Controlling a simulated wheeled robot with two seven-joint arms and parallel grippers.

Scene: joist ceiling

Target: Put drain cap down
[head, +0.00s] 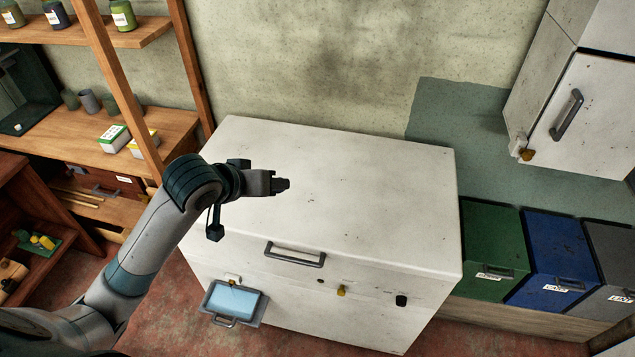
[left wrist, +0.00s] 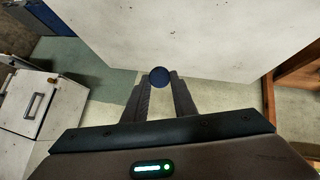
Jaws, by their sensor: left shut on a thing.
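The drain cap (left wrist: 159,77) shows in the left wrist view as a small dark blue round piece between my left fingertips. My left gripper (head: 281,185) is shut on it and is over the white chest (head: 370,170) in the head view. The cap is too small and dark to make out clearly there. I cannot tell how far the gripper is from the chest's lid. The left gripper's two fingers also show in the left wrist view (left wrist: 160,88). My right gripper is in neither view.
The chest's lid is bare, with a handle (head: 295,254) at its front. A blue-screened panel (head: 234,301) hangs on the front. Wooden shelves (head: 150,130) stand at left. Green (head: 490,245) and blue (head: 555,262) bins stand at right, below a white wall cabinet (head: 575,110).

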